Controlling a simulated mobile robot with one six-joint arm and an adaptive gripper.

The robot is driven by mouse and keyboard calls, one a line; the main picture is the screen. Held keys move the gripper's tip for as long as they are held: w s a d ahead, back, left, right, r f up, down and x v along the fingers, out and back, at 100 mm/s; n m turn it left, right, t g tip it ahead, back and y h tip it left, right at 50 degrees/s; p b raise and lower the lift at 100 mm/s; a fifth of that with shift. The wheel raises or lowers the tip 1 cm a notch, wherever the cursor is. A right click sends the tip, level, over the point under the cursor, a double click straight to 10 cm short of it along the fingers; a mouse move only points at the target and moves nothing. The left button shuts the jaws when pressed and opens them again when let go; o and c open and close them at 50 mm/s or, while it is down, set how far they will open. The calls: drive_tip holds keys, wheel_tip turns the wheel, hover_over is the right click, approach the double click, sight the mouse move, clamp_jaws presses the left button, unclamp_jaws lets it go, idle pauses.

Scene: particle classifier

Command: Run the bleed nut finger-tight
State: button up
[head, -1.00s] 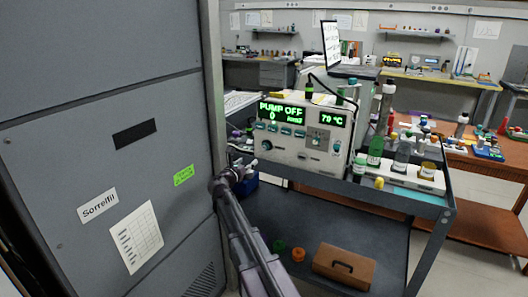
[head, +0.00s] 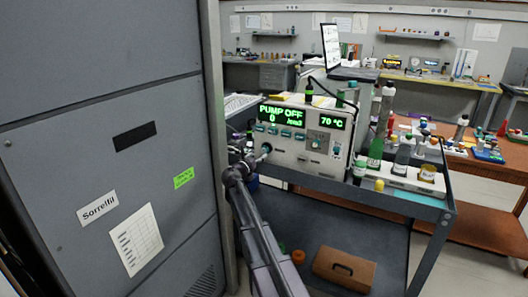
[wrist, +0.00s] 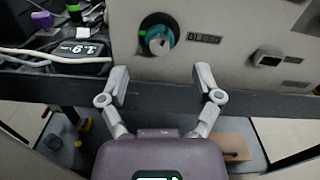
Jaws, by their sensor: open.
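The bleed nut (wrist: 158,38) is a round silver knob with a teal ring in a dark round port, beside a "BLEED" label on the instrument's pale front panel. In the wrist view my gripper (wrist: 160,76) is open and empty. Its two fingers stand apart below the nut, one to each side, and do not touch it. In the head view my gripper (head: 250,152) is at the lower left of the instrument (head: 310,125), close to its front. The instrument's display reads PUMP OFF, 0, and 70 °C.
The instrument stands on a cart (head: 408,200) beside a tall grey cabinet (head: 110,90). Bottles (head: 376,148) stand at its right. A brown case (head: 342,268) lies on the lower shelf. In the wrist view, cables and a small display device (wrist: 80,50) sit left of the panel.

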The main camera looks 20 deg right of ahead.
sight(263, 151)
drive_tip(key=shift+x, duration=3.05)
clamp_jaws()
